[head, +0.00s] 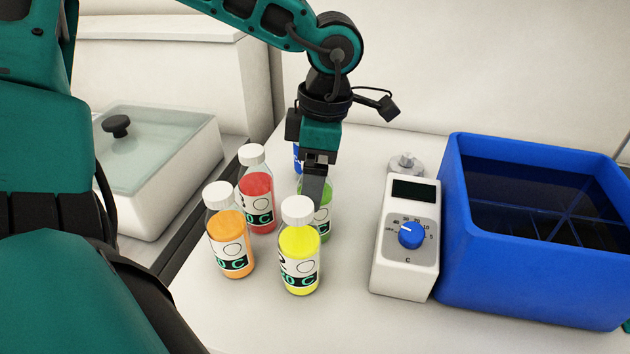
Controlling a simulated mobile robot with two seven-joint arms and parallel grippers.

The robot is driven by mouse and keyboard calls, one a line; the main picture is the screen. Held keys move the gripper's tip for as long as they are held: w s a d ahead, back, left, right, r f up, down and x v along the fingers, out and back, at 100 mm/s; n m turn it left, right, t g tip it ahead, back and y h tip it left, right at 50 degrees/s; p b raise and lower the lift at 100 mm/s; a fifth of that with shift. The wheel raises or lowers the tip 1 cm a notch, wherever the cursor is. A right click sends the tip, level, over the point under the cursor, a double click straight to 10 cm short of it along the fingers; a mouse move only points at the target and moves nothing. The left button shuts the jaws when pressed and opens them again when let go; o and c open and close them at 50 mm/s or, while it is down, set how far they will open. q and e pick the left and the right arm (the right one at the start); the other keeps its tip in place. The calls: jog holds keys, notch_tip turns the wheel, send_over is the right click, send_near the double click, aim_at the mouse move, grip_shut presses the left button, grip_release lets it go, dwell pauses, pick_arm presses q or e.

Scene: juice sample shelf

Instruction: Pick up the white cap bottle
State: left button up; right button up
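Three bottles with white caps show clearly: an orange one (231,240), a red one (257,196) and a yellow one (299,253). All stand upright on the white bench. A green bottle (325,222) stands behind the yellow one, its top hidden by my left gripper. A blue bottle (297,158) is mostly hidden behind the gripper. My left gripper (314,190) points down among the bottles, just behind the yellow bottle's cap and at the green bottle. Its fingertips are partly hidden, so whether it is open or holds the green bottle is unclear. My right gripper is not in view.
A white device with a blue dial (405,240) stands right of the bottles. A large blue bin with dividers (500,275) stands beyond it. A lidded white bath (165,200) is at the left. The front of the bench (330,325) is clear.

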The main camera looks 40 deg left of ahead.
pick_arm(q)
jog(key=shift+c, duration=0.2)
grip_shut()
dwell(0.6)
